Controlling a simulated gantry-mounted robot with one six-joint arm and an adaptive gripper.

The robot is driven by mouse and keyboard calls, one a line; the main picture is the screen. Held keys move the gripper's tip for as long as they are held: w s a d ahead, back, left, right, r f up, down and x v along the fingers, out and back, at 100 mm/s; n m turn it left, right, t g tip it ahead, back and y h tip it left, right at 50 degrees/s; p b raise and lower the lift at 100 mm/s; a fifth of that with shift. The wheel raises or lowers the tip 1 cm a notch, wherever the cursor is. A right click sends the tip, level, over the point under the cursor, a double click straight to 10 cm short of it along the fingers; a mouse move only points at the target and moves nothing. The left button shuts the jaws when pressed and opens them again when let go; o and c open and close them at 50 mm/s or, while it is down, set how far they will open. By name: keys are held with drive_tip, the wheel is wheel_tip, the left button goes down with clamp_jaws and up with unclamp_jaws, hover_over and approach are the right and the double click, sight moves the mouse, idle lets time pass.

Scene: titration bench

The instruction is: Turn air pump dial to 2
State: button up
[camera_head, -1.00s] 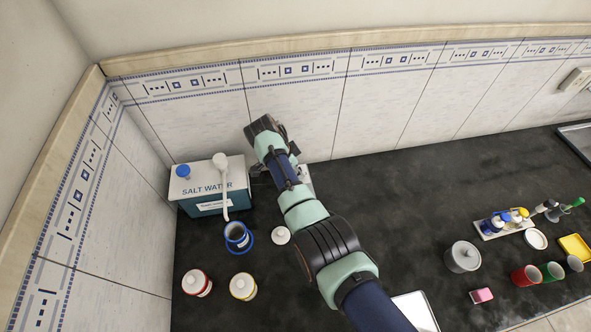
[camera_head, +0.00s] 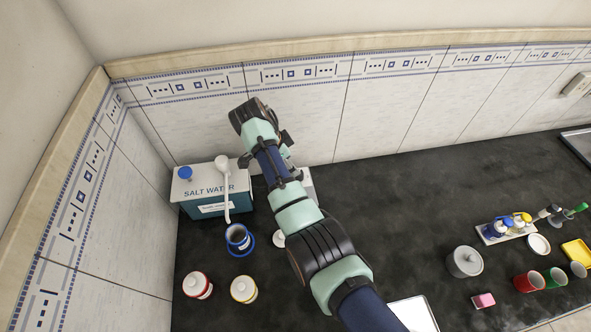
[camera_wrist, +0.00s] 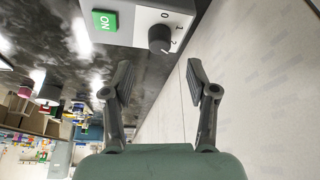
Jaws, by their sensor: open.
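The air pump (camera_wrist: 128,27) is a white box at the top of the wrist view. It has a green ON button (camera_wrist: 105,20) and a black round dial (camera_wrist: 162,39) with the marks 0, 1 and 2 beside it. I cannot tell which mark the dial points at. My gripper (camera_wrist: 159,66) is open and empty. Its two fingers are apart, and the dial appears in line with the gap between them, beyond the fingertips. In the head view my arm hides most of the pump; a pale edge (camera_head: 308,182) shows beside the arm.
The salt water box (camera_head: 208,190) with a white spout stands left of my arm. A blue cup (camera_head: 238,237), a red-banded jar (camera_head: 197,284) and a yellow-banded jar (camera_head: 243,288) stand before it. The tiled wall (camera_head: 300,120) is close behind.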

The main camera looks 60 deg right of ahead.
drive_tip(key=v, duration=0.4)
drive_tip(key=shift+a+r, duration=0.1)
drive_tip(key=shift+r, duration=0.25)
